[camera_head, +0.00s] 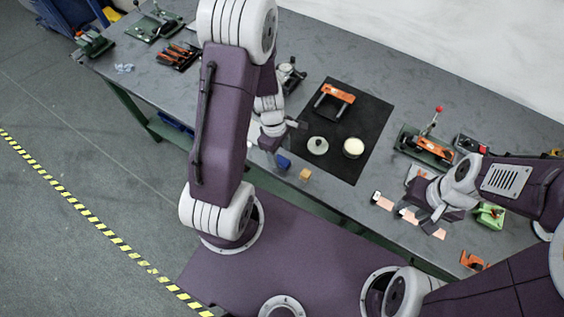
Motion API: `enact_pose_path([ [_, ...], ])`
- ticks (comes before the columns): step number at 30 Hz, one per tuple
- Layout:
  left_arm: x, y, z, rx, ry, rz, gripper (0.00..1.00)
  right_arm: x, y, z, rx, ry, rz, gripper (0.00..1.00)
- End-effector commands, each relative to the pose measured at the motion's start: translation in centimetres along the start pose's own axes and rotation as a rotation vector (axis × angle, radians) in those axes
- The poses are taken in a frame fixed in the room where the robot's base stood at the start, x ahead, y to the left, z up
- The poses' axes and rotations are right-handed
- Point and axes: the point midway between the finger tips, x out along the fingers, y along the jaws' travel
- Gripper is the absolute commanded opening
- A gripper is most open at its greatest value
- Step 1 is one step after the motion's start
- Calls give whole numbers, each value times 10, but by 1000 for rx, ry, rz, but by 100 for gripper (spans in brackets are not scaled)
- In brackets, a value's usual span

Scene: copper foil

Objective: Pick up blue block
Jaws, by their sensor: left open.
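The blue block (283,162) lies near the front edge of the grey workbench (222,112), left of a small tan block (305,174). My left gripper (270,143) is open and points down just behind and to the left of the blue block, apart from it in this view. Its upper part is partly covered by my own arm. My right gripper (428,207) hangs over the right part of the bench, close to several copper-coloured pieces (383,201). Its fingertips are too small and dark to tell their state.
A black mat (362,128) holds an orange-handled tool (337,95), a grey round part (318,145) and a cream-topped round container (353,147). A fixture with a red knob (438,109) and a green item (490,215) stand at right. Tools (178,56) lie at far left.

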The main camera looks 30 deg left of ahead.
Motion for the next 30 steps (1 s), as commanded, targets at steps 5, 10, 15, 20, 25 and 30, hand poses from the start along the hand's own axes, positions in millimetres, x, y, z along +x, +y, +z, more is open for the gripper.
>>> enact_pose_path([
  [5, 35, 0, 0, -1, 0, -2, 55, 19, 0, 2, 0, 0, 0, 36],
  [10, 36, 0, 0, -1, 1, 0, 55, 18, 0, 2, 0, 0, 0, 36],
  [15, 36, 0, 0, 0, 1, 0, 35, 18, 0, 2, 0, 0, 0, 36],
  [20, 35, 0, 0, 0, 1, 0, 0, 18, 0, 2, 0, 0, 0, 36],
  [25, 35, 0, 0, 0, 1, 0, 0, 18, 0, 2, 0, 0, 0, 36],
  [30, 28, 1, 1, 2, 1, 1, 0, 13, 0, 2, 0, 0, 0, 36],
])
